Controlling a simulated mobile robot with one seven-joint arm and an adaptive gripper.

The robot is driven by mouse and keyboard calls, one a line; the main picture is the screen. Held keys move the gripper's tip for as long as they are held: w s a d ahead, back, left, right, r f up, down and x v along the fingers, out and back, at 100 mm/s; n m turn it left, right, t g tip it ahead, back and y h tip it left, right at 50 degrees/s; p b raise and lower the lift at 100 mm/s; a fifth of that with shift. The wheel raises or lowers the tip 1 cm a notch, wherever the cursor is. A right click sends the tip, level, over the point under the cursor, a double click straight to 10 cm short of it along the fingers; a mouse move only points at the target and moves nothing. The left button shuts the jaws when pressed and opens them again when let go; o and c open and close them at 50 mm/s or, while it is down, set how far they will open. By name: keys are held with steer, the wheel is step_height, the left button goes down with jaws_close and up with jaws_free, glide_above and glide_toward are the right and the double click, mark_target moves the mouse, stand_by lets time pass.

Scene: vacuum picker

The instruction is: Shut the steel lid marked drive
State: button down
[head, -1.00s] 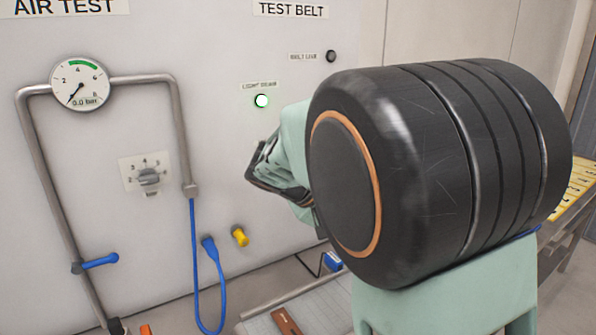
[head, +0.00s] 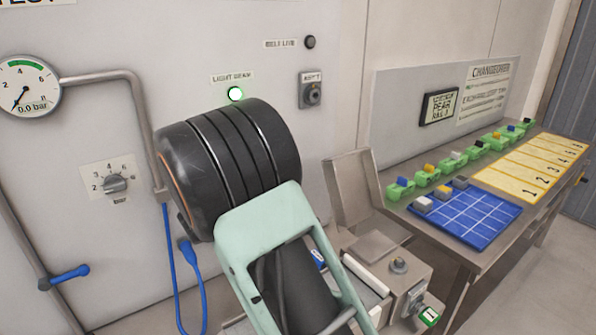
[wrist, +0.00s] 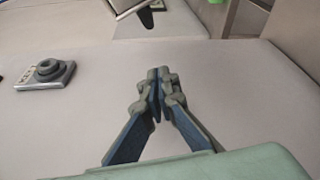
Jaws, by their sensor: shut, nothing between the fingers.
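A raised steel lid (head: 352,190) stands tilted up behind a low steel housing (head: 372,246) in the head view, right of my arm. It looks open. I cannot read any "drive" marking on it. In the wrist view my gripper (wrist: 158,82) is shut and empty, its fingertips together in front of a broad pale surface. In the head view my gripper is hidden behind my own arm. I cannot tell how far it is from the lid.
A bench at right holds a blue gridded mat (head: 470,212), a yellow numbered mat (head: 535,165) and several green holders. A small box with a knob (head: 398,265) stands in front of the lid. At left are a gauge (head: 25,88), pipes and a blue hose (head: 190,262).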

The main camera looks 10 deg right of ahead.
mark_target(309, 164)
steer(key=p+x, duration=0.1)
steer(key=x, duration=0.6)
steer(key=shift+w+d+r+p, duration=0.1)
steer(key=shift+w+d+p, duration=0.1)
steer(key=shift+d+p, duration=0.15)
steer(key=s, duration=0.2)
steer(key=s+d+p, duration=0.1)
steer(key=shift+s+r, duration=0.25)
steer(key=shift+r, duration=0.1)
